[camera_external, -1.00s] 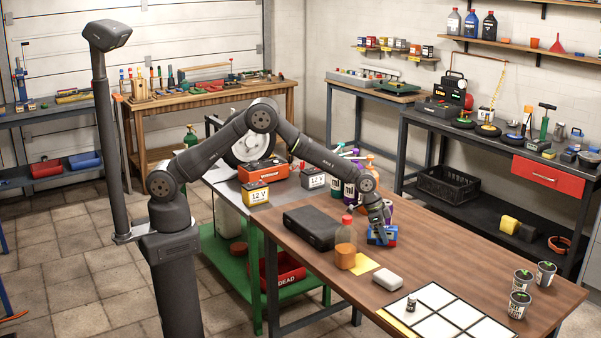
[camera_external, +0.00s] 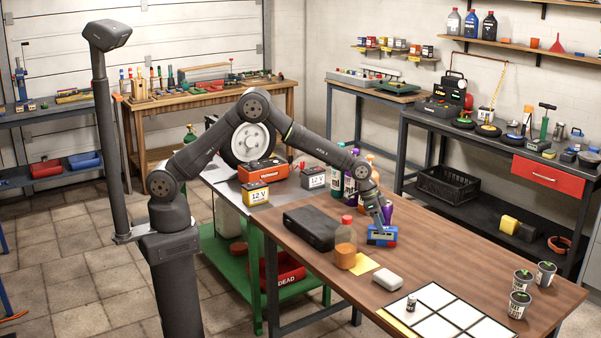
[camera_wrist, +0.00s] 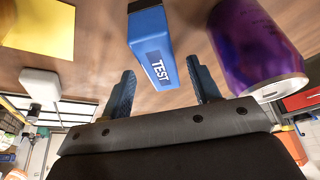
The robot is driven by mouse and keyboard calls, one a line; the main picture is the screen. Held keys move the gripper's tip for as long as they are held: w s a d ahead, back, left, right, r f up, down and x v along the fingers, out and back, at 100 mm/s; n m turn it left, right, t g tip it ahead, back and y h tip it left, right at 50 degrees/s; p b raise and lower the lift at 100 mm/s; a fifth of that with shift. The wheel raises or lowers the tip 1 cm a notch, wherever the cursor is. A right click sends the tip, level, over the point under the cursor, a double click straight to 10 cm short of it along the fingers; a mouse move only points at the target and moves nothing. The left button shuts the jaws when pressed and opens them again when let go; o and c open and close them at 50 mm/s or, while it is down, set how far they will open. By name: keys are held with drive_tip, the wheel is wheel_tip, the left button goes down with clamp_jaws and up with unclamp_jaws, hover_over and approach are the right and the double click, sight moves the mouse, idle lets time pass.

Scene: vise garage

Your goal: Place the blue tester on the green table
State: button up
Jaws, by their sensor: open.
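On the brown table (camera_external: 455,262) are a black case (camera_external: 312,227), an amber bottle (camera_external: 345,247), a yellow note (camera_external: 367,264), a white block (camera_external: 388,279) and a white grid. A purple can (camera_wrist: 255,45) stands close to the right finger. The table's right middle is clear.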

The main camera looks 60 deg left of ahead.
drive_tip(key=shift+o, duration=0.4)
drive_tip(key=v, duration=0.7)
drive_tip(key=shift+r, duration=0.1)
wheel_tip(320, 180, up, 5)
drive_tip(key=s, duration=0.1)
hover_over(382, 236)
drive_tip(key=a, duration=0.2)
drive_tip(key=f, duration=1.1)
drive_tip(key=shift+w+d+f, duration=0.15)
drive_tip(key=shift+w+d, duration=0.05)
drive_tip(key=shift+w, duration=0.05)
drive_tip(key=shift+s+a+f+x, duration=0.1)
drive_tip(key=shift+a+x, duration=0.05)
drive_tip(key=shift+x, duration=0.7)
drive_tip(key=shift+s+a+f+x, duration=0.1)
drive_tip(key=shift+a+x, duration=0.1)
drive_tip(key=shift+x, duration=0.7)
drive_tip(key=shift+a+x, duration=0.15)
drive_tip(key=shift+x, duration=0.7)
drive_tip(key=shift+c, duration=0.2)
